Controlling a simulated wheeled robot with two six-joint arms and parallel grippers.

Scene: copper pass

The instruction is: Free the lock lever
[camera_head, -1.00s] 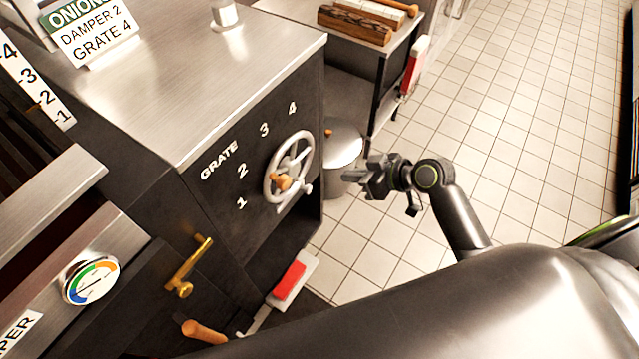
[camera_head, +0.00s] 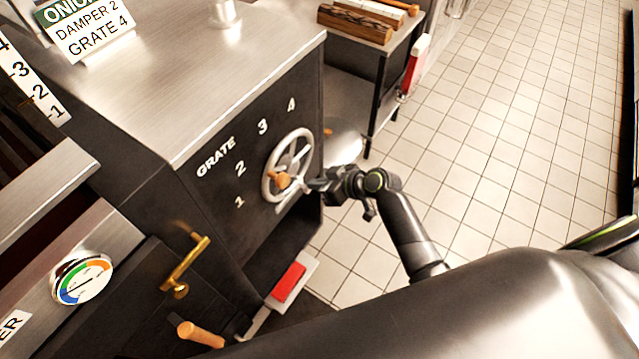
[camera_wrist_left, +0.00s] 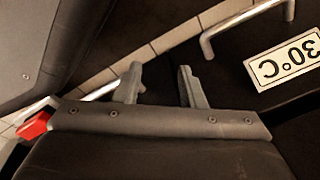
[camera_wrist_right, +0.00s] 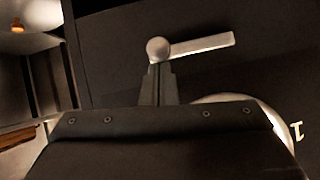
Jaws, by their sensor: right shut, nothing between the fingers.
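The lock lever (camera_wrist_right: 203,44) is a pale metal bar with a round ball knob at its left end in the right wrist view, set on the dark panel by the handwheel. The handwheel (camera_head: 297,133) has a pale rim and a wooden knob and stands beside the numbers 1 to 4 marked GRATE. My right gripper (camera_head: 309,186) is shut and empty at the wheel's lower right. In the right wrist view its fingertips (camera_wrist_right: 158,66) are just at the ball knob; I cannot tell whether they touch. My left gripper (camera_wrist_left: 158,76) is open and empty in its wrist view.
A brass handle (camera_head: 187,264), a gauge (camera_head: 83,280) and a wooden grip (camera_head: 201,334) are on the left. A red block (camera_head: 289,283) lies below the wheel. A round bin (camera_head: 345,148) stands behind my right gripper. The tiled floor at right is clear.

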